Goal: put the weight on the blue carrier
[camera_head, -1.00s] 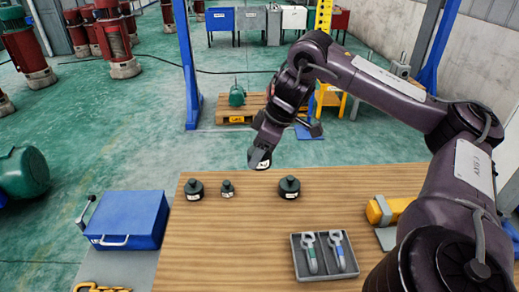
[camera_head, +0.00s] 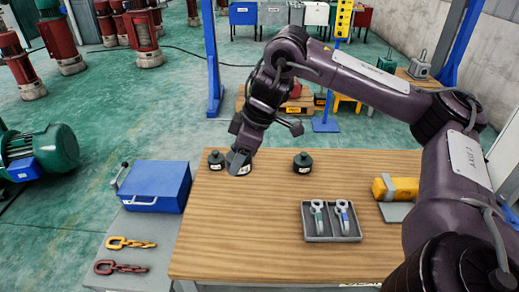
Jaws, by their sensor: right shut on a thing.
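Three dark weights with white labels stand in a row at the table's far edge. The left weight (camera_head: 216,160) and the right weight (camera_head: 302,163) stand free. My right gripper (camera_head: 239,162) points down between them, shut on the small middle weight (camera_head: 244,169), which it mostly hides. I cannot tell whether that weight is lifted. A blue box with a handle (camera_head: 157,187) is on the left; I cannot tell whether it is the blue carrier. My left gripper is not in view.
A yellow part (camera_head: 396,188) lies at the right. Yellow (camera_head: 128,243) and red (camera_head: 120,267) chain pieces lie left of the table. The table's front left is clear.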

